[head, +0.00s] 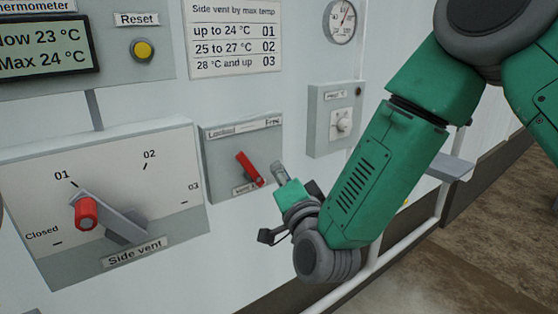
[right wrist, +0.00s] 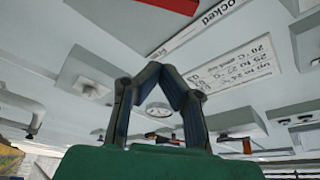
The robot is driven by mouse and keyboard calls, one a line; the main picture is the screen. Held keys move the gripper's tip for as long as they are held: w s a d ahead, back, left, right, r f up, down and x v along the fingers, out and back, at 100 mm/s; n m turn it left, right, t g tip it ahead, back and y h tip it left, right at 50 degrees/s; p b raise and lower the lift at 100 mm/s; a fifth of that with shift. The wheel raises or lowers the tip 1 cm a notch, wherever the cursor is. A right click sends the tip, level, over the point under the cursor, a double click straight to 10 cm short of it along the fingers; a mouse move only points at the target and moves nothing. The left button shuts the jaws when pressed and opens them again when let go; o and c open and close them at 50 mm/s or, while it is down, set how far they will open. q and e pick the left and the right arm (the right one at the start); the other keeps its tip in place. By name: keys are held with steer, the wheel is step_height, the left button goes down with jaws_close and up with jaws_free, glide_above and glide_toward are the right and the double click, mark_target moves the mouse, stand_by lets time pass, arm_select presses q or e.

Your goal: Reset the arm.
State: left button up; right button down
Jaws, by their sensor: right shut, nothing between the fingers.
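My right gripper (head: 277,172) is shut and empty in the head view, just right of a red lever (head: 249,168) on a small grey panel (head: 215,160) labelled Locked and Free. The lever's upper end leans left; whether the tips touch it I cannot tell. In the right wrist view my fingertips (right wrist: 155,70) meet, with part of the red lever (right wrist: 172,5) at the top edge. The side vent lever with a red knob (head: 86,212) points about at 01. A yellow Reset button (head: 143,49) sits beside the thermometer display (head: 45,45), reading Now 23, Max 24. My left gripper is out of view.
A vent chart (head: 235,38) and a round gauge (head: 341,20) are on the white wall above. A grey box with a dial (head: 340,122) is right of the lever panel, close to my right forearm. A white rail (head: 400,240) runs below my arm.

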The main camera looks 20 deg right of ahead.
steer(key=s+d+f+n+g, duration=0.2)
steer(key=s+f+n+g, duration=0.4)
steer(key=f, duration=0.7)
steer(key=s+d+f+n+g, duration=0.1)
steer(key=s+f+g, duration=0.3)
steer(key=s+f, duration=0.7)
steer(key=s+d+f+n+g, duration=0.1)
steer(key=s+d+f+g, duration=0.2)
steer(key=s+f, duration=0.2)
steer(key=s+d+f+n+g+h, duration=0.1)
steer(key=s+d+f+n+g, duration=0.1)
steer(key=s+f, duration=0.3)
steer(key=s+d+f+n+g, duration=0.1)
steer(key=s+d+f+g, duration=0.3)
steer(key=s, duration=0.6)
steer(key=shift+d+f+n, duration=0.3)
steer(key=shift+d+f, duration=0.15)
steer(key=shift+d, duration=0.1)
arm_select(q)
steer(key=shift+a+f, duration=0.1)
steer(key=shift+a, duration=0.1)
arm_select(e)
steer(key=shift+a, duration=0.2)
